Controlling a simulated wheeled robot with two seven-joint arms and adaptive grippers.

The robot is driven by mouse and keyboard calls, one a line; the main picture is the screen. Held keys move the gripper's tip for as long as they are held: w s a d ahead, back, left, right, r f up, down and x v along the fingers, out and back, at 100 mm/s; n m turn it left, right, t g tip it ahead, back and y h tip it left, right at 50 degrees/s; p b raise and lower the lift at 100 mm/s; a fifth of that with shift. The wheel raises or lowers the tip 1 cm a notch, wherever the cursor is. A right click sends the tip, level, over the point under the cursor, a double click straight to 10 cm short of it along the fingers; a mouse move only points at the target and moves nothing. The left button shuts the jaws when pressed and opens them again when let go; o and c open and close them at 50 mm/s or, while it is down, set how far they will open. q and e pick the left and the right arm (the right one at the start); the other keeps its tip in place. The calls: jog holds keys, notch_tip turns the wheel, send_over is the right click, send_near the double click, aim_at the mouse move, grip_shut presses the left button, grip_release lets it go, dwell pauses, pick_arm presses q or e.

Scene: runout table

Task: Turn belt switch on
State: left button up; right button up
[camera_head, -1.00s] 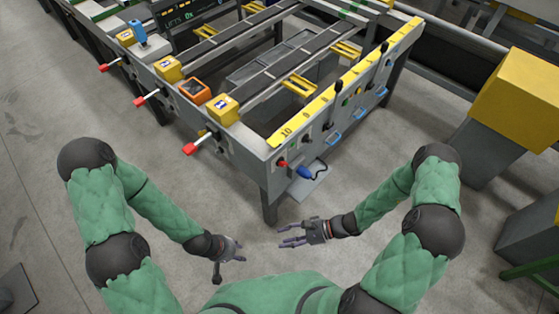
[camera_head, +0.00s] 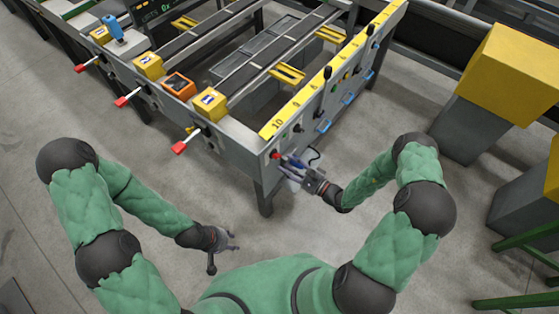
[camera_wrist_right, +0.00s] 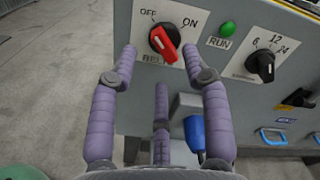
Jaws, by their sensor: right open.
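The belt switch is a red rotary knob (camera_wrist_right: 164,42) on a black base, on the grey panel at the table's near corner. It has OFF at its upper left and ON at its upper right. The knob's red bar slants from upper left to lower right, its upper end toward OFF. In the head view the switch (camera_head: 275,155) is small. My right gripper (camera_head: 286,164) is open just in front of it; in the right wrist view its fingertips (camera_wrist_right: 158,56) are spread below and either side of the knob, with nothing held. My left gripper (camera_head: 231,241) hangs open and empty over the floor.
A green RUN light (camera_wrist_right: 227,28) and a black numbered dial (camera_wrist_right: 261,66) sit right of the switch. A blue plug-like part (camera_wrist_right: 195,133) is below it. Red-tipped levers (camera_head: 180,147) stick out on the table's left side. The floor before the table is clear.

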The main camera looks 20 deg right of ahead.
aim_at(276, 156)
jog(key=shift+b+x, duration=0.4)
jog(key=shift+x, duration=1.9)
grip_shut()
